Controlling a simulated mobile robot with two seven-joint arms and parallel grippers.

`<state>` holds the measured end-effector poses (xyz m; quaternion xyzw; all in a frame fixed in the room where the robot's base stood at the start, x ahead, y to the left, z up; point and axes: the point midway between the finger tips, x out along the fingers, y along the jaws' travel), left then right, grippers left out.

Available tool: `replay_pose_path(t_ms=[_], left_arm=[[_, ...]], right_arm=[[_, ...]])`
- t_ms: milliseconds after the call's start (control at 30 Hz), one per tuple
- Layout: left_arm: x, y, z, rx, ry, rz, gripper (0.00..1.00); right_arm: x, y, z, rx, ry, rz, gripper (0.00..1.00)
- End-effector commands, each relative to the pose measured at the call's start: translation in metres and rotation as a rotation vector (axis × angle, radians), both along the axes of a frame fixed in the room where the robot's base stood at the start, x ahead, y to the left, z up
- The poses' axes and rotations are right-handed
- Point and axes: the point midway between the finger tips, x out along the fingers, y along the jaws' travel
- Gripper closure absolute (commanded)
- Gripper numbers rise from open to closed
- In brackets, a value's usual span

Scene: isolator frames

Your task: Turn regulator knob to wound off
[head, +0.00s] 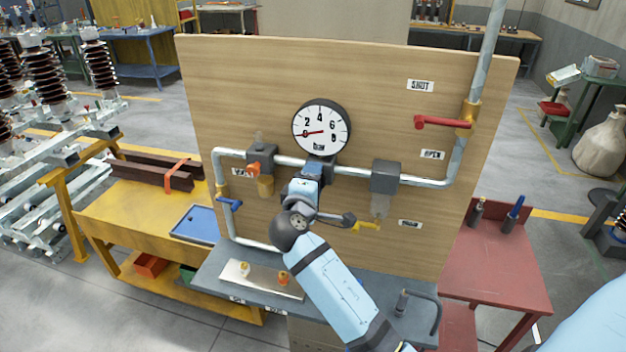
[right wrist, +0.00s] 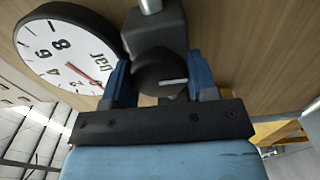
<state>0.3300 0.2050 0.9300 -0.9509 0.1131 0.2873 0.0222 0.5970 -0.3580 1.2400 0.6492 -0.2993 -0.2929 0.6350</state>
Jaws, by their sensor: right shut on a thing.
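The regulator knob (right wrist: 150,72) is black and round with a white mark pointing right in the right wrist view. My right gripper (right wrist: 158,78) has its two blue fingers on either side of the knob and is shut on it. In the head view my right gripper (head: 316,168) reaches the regulator just below the gauge and hides the knob. The round gauge (head: 322,127) has a red needle pointing left at about 0; it also shows in the right wrist view (right wrist: 62,45). My left gripper is not in view.
A wooden panel (head: 230,90) carries grey pipes, a red lever valve (head: 440,122), a blue lever (head: 230,203), a yellow lever (head: 367,226) and a grey filter block (head: 385,177). A grey shelf (head: 215,272) lies below. A yellow bench (head: 120,215) and a red table (head: 505,265) flank it.

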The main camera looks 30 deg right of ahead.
Motion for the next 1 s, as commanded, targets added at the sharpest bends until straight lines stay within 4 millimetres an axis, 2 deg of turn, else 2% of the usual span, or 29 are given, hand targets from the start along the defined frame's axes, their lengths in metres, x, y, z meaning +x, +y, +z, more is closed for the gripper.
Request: replay_pose_path(t_ms=[567, 600, 700, 1000], left_arm=[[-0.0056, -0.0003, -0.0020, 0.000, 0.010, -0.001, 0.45], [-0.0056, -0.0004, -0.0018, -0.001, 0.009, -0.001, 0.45], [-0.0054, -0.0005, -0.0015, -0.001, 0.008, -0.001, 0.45], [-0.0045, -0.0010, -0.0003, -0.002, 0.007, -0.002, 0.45]], right_arm=[[0.0004, -0.0009, 0.0025, -0.028, 0.025, 0.000, 0.71], [0.0004, -0.0009, 0.0025, -0.028, 0.025, 0.000, 0.45], [0.0004, -0.0007, 0.0022, -0.027, 0.026, 0.000, 0.23], [0.0002, -0.0003, 0.0007, -0.026, 0.027, 0.000, 0.23]])
